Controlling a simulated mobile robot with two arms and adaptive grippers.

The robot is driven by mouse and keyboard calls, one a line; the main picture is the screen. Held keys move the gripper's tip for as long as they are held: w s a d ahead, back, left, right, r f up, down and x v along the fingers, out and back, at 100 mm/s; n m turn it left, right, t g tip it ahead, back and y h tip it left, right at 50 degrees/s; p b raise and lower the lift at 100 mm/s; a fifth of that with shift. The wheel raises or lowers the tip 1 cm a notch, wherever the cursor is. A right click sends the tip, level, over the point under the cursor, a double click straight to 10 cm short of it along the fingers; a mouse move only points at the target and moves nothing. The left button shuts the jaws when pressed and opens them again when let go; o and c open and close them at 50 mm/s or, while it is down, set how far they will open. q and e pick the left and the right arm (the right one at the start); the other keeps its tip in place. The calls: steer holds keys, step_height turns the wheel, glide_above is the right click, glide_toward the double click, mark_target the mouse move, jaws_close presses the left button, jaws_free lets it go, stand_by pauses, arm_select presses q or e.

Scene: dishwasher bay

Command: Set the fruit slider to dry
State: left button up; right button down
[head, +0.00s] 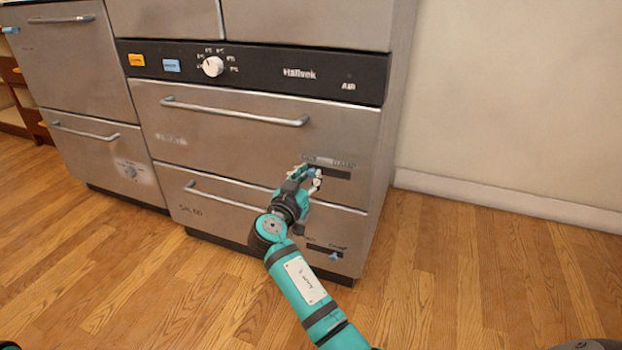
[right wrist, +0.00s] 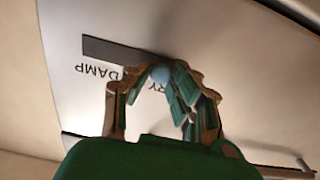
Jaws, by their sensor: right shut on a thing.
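The fruit slider is a blue knob (head: 312,172) on a dark horizontal slot (head: 338,174) at the right of the upper drawer front (head: 235,135). That drawer's name is too blurred to read. My right gripper (head: 311,178) is shut on the knob, its fingers partly covering it. In the right wrist view the fingers close around the round blue knob (right wrist: 160,73). There the picture is upside down: the slot (right wrist: 110,50) runs left from the knob towards DAMP, and a partly hidden label ending in RY is beside the fingers. My left gripper is not in view.
A lower drawer (head: 225,203) has its own blue slider knob (head: 334,256). The drawer handle (head: 235,112) is left of my right gripper. Above is a black panel with a white dial (head: 212,66) and orange and blue buttons. Open wooden floor lies to the right.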

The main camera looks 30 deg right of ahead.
steer(key=c, duration=1.1)
jaws_free()
steer(key=shift+w+a, duration=0.2)
steer(key=shift+a, duration=0.05)
steer(key=shift+c, duration=0.2)
steer(key=v, duration=0.7)
steer(key=shift+s+a, duration=0.15)
steer(key=shift+s, duration=0.05)
